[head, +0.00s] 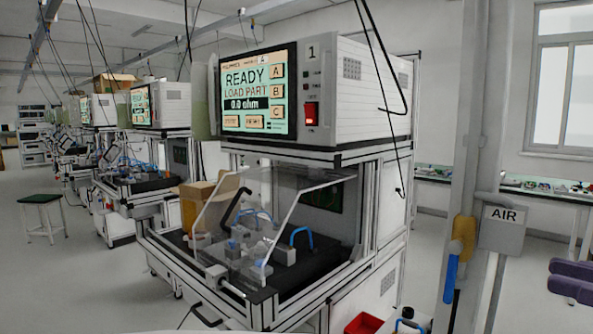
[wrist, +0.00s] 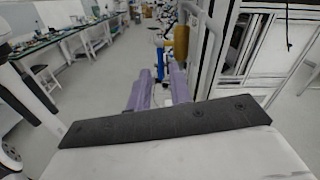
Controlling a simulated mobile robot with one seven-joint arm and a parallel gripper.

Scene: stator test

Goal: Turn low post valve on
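A grey post (head: 475,150) carries an AIR box (head: 502,230). Low on the post is a yellow valve-like body (head: 462,238) with a blue lever (head: 451,278) hanging nearly straight down below it. In the wrist view the yellow body (wrist: 181,45) and blue lever (wrist: 160,62) show beyond the fingertips. My gripper (head: 552,275) enters at the right edge of the head view with two purple fingers, to the right of the post. In the wrist view my gripper (wrist: 161,78) has its fingers apart, with nothing between them. The gripper does not touch the lever.
A test bench (head: 385,200) with a lit READY screen (head: 258,92) stands left of the post. A red bin (head: 363,324) is low in front of it. Work tables (head: 540,188) with small parts line the back wall. Floor is clear in the wrist view's middle.

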